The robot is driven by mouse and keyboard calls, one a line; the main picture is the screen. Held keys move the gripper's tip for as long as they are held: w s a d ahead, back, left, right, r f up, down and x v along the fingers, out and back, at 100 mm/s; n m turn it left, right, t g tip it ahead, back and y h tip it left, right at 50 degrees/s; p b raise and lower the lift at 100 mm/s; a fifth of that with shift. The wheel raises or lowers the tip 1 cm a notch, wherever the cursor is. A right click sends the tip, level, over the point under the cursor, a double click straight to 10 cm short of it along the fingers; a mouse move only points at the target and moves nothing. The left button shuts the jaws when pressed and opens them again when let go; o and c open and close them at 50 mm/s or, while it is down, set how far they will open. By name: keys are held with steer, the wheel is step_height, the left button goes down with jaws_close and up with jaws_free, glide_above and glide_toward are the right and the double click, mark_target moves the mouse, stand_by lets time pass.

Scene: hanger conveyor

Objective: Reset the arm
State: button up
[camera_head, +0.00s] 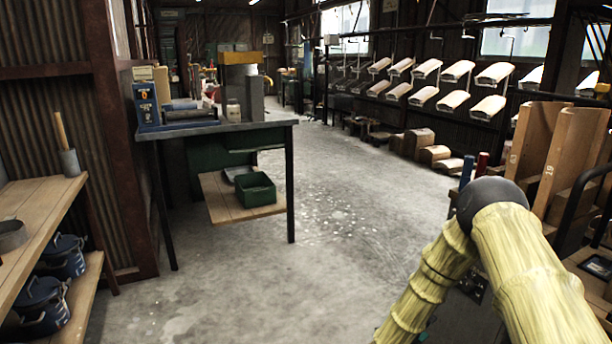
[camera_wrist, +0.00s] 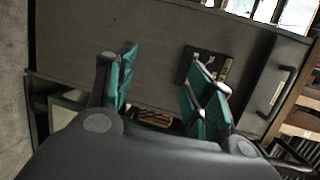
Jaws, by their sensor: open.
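My gripper (camera_wrist: 165,88) shows in the wrist view, with dark links and green pads on its fingers. The two fingers stand wide apart and nothing is between them. Beyond them is a dark grey flat surface with a small dark plate near the right finger. In the head view my arm, with a yellow bamboo-like covering and a dark round joint, is bent at the lower right. The gripper itself is hidden in the head view.
A dark workbench (camera_head: 225,128) stands at the left, with a green bin (camera_head: 255,190) on its lower shelf. A wooden shelf (camera_head: 38,205) with blue pots is at the far left. Curved pieces hang on the conveyor (camera_head: 425,95) at the back right.

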steer(key=s+a+f+n+g+y, duration=0.1)
steer(key=s+a+f+n+y, duration=0.35)
steer(key=s+f+n, duration=0.3)
steer(key=s+a+f+n+g+y, duration=0.1)
steer(key=s+a+f+n+y, duration=0.35)
steer(key=s+f+n, duration=0.35)
steer(key=s+a+n+g+y, duration=0.1)
steer(key=s+a+n+g, duration=0.2)
steer(key=s, duration=0.7)
steer(key=s+n+g+y, duration=0.1)
steer(key=s+n+g, duration=0.1)
steer(key=s+n, duration=0.6)
steer(key=s+a+n+g+y, duration=0.1)
steer(key=s+a+n+g, duration=0.15)
steer(key=s, duration=0.95)
step_height(320, 180, up, 26)
steer(key=p, duration=2.7)
steer(key=shift+d+r, duration=0.25)
steer(key=shift+d, duration=0.05)
steer(key=shift+s, duration=0.1)
